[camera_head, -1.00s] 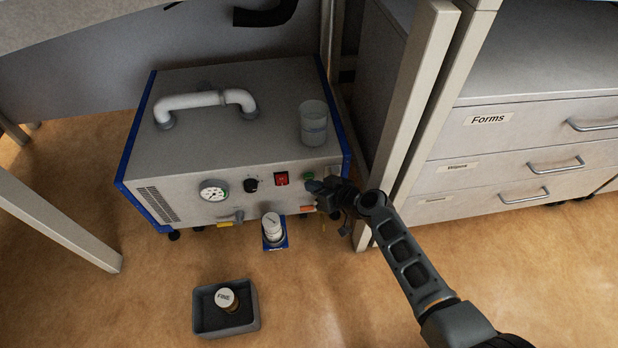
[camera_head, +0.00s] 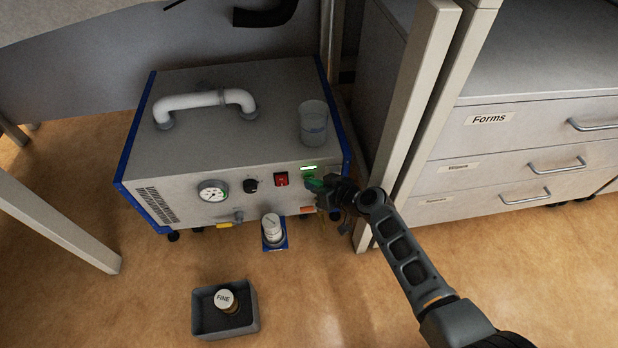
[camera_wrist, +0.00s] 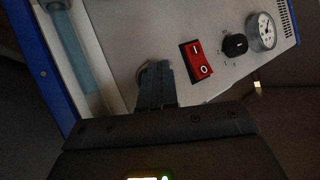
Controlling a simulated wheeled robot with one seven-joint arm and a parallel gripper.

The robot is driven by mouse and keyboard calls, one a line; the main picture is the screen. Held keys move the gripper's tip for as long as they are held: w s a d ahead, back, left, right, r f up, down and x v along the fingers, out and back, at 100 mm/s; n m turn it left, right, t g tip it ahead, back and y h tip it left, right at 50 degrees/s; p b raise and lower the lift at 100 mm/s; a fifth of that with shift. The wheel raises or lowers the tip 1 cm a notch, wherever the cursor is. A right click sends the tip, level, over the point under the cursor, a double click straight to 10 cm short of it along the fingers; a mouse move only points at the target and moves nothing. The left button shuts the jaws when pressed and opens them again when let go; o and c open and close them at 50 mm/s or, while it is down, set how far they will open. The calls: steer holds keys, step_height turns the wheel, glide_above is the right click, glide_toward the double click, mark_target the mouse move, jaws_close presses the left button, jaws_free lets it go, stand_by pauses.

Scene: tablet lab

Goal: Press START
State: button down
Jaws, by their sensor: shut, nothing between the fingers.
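The grey machine with blue edges (camera_head: 225,125) stands on the floor under the bench. On its front panel are a round gauge (camera_head: 213,191), a black knob (camera_head: 250,186) and a red rocker switch (camera_head: 281,179). In the wrist view the shut fingers (camera_wrist: 155,85) reach the panel beside the red switch (camera_wrist: 196,62). The tips cover the spot they meet, and no START label is readable.
A white-capped jar (camera_head: 271,225) stands on a blue base in front. A grey tray (camera_head: 252,322) holds a jar marked FINE. A bench leg (camera_head: 405,115) is close right of my arm.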

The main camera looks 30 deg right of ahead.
stand_by(0.4)
steer(key=shift+s+a, duration=0.25)
steer(key=shift+s, duration=0.5)
steer(key=s, duration=0.1)
steer(key=s+a, duration=0.1)
steer(key=s, duration=0.2)
steer(key=shift+s+a, duration=0.25)
steer(key=shift+s, duration=0.1)
stand_by(0.7)
